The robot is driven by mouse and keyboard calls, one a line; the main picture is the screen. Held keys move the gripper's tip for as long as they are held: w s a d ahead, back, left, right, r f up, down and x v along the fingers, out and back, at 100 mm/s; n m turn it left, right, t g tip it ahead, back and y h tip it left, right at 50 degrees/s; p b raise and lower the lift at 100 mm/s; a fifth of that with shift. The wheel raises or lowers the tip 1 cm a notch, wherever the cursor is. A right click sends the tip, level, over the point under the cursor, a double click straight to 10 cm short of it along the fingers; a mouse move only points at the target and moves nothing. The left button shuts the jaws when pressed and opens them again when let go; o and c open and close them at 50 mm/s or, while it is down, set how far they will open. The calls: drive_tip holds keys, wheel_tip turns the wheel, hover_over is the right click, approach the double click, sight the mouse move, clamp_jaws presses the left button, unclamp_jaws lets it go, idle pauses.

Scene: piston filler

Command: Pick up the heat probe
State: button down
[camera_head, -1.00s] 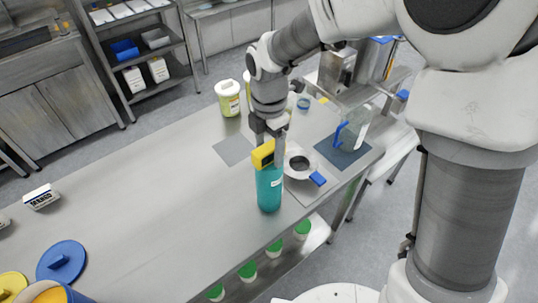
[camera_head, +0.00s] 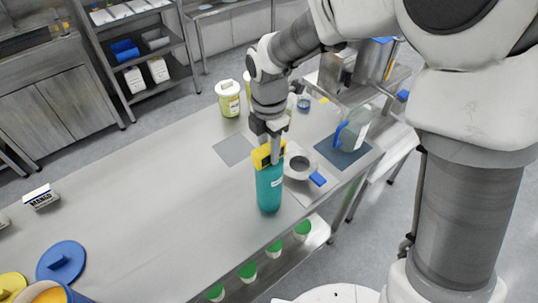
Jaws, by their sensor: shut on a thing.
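The heat probe looks to be the yellow-headed piece (camera_head: 263,155) at the top of a teal cylinder (camera_head: 269,188) that stands upright near the table's front edge. My gripper (camera_head: 271,153) points down from above and is shut on the yellow head. Any lower part of the probe is hidden inside the teal cylinder.
A round metal pan or funnel with a blue tab (camera_head: 318,179) lies just right of the cylinder. A clear jug with a blue handle (camera_head: 340,134) stands on a dark mat behind it. A white-lidded tub (camera_head: 228,98) stands behind left.

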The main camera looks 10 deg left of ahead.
wheel_tip(320, 180, up, 49)
drive_tip(key=p, duration=1)
drive_tip(key=shift+f+p, duration=0.2)
drive_tip(key=shift+p, duration=0.1)
idle(1.3)
